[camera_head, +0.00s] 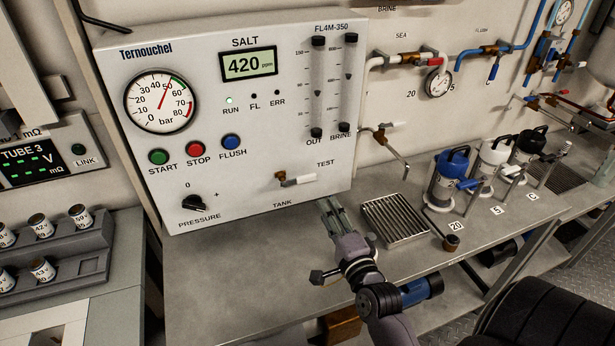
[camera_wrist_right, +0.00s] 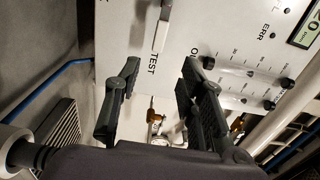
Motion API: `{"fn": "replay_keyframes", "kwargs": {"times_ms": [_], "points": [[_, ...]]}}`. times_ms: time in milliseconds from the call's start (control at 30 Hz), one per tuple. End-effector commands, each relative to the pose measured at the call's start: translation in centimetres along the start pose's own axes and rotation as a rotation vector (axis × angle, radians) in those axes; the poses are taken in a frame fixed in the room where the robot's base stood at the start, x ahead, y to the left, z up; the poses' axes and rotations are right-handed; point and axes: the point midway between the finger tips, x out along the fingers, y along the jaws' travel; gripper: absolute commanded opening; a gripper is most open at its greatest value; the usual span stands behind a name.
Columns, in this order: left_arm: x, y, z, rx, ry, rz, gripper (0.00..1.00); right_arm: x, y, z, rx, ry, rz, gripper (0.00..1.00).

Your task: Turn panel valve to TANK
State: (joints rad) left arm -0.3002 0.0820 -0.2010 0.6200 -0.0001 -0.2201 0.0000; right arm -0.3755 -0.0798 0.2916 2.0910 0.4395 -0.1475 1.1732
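The panel valve (camera_head: 298,181) is on the lower right of the white control panel. Its white lever points right, its free end just below the TEST label (camera_head: 326,163); the TANK label (camera_head: 282,204) is below the valve. In the right wrist view the lever (camera_wrist_right: 162,33) shows at the top, beyond the fingertips, beside the TEST label (camera_wrist_right: 152,64). My right gripper (camera_head: 328,206) is below and right of the lever, near the panel's lower edge. In the wrist view its dark fingers (camera_wrist_right: 160,66) are spread with nothing between them. My left gripper is not in view.
The panel (camera_head: 240,190) also carries a pressure knob (camera_head: 195,202), buttons and a gauge. A metal drain grate (camera_head: 395,218) lies on the bench right of my gripper. A bent spout (camera_head: 392,155) hangs above it. Blue, white and black canisters stand farther right. The front bench is clear.

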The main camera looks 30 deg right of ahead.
Motion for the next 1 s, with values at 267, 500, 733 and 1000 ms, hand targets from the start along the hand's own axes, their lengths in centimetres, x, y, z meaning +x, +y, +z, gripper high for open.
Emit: {"fn": "replay_keyframes", "kwargs": {"times_ms": [267, 500, 733, 1000], "points": [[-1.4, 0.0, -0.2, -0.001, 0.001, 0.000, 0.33, 6.2, -0.3, 0.0, -0.002, -0.002, 0.000, 0.37], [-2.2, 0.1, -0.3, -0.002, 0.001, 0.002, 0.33, 11.1, -0.2, 0.0, -0.004, -0.002, 0.001, 0.37], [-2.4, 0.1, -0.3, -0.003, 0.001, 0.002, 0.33, 13.6, 0.0, 0.0, -0.004, -0.001, 0.002, 0.37], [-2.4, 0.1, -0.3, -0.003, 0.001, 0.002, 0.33, 14.1, 0.1, 0.1, -0.004, -0.002, 0.002, 0.37]]}}
